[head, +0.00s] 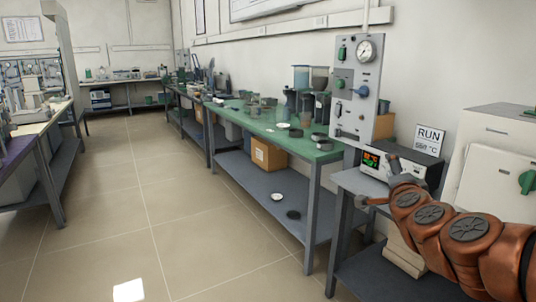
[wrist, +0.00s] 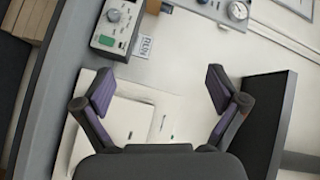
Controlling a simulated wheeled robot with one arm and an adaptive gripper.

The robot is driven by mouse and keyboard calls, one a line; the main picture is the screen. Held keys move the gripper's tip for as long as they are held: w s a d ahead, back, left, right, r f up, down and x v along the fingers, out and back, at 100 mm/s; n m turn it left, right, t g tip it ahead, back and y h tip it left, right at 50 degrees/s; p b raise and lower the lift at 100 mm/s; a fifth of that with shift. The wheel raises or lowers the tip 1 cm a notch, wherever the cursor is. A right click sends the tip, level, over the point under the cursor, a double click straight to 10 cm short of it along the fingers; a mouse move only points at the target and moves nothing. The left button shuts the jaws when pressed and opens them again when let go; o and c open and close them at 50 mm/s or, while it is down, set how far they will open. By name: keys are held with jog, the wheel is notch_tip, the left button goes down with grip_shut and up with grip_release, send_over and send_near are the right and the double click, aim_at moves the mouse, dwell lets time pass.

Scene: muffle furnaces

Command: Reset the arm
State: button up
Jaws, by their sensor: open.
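My gripper (head: 380,180) is at the end of my orange arm at the right of the head view, in front of the control box. In the wrist view my gripper (wrist: 160,88) has its two fingers spread wide with nothing between them. A white furnace (head: 497,170) with a green knob stands at the right edge of the head view. In the wrist view the white furnace (wrist: 130,115) lies behind and between the fingers, its lower part hidden by the gripper.
A control box (head: 374,162) with a lit display and a RUN sign (head: 429,139) sit beside the furnace. A gauge panel (head: 356,90) stands behind. A green-topped bench (head: 262,124) holds several containers. The tiled floor (head: 150,200) at the left is clear.

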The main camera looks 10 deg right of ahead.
jog(key=a+f+n+g+y, duration=0.1)
jog(key=a+f+n+y, duration=0.25)
jog(key=a, duration=0.35)
jog(key=a+f+n+y, duration=0.2)
jog(key=a+n+y, duration=0.2)
jog(key=a, duration=0.4)
jog(key=s+a+f+n+g+y, duration=0.3)
jog(key=s+a+f+n+g, duration=0.15)
jog(key=a+f, duration=0.35)
jog(key=s+a+f+n+g+h, duration=0.1)
jog(key=s+f+n+g, duration=0.15)
jog(key=s, duration=0.45)
jog(key=s+a+f+n+g, duration=0.2)
jog(key=s+f+g, duration=0.2)
jog(key=s, duration=0.3)
jog(key=s+a+f+n+g+h, duration=0.1)
jog(key=s+f+n+g, duration=0.15)
jog(key=s, duration=0.45)
jog(key=s+d+g+h+p, duration=0.1)
jog(key=s+d+g, duration=0.25)
jog(key=s, duration=0.65)
jog(key=s+p+v, duration=0.2)
jog(key=p+v, duration=0.9)
jog(key=s+r+p+v, duration=0.1)
jog(key=s+p+v, duration=0.1)
jog(key=p+v, duration=0.9)
jog(key=shift+s+a+r+t, duration=0.3)
jog(key=shift+s+a+r, duration=0.35)
jog(key=shift+s, duration=0.1)
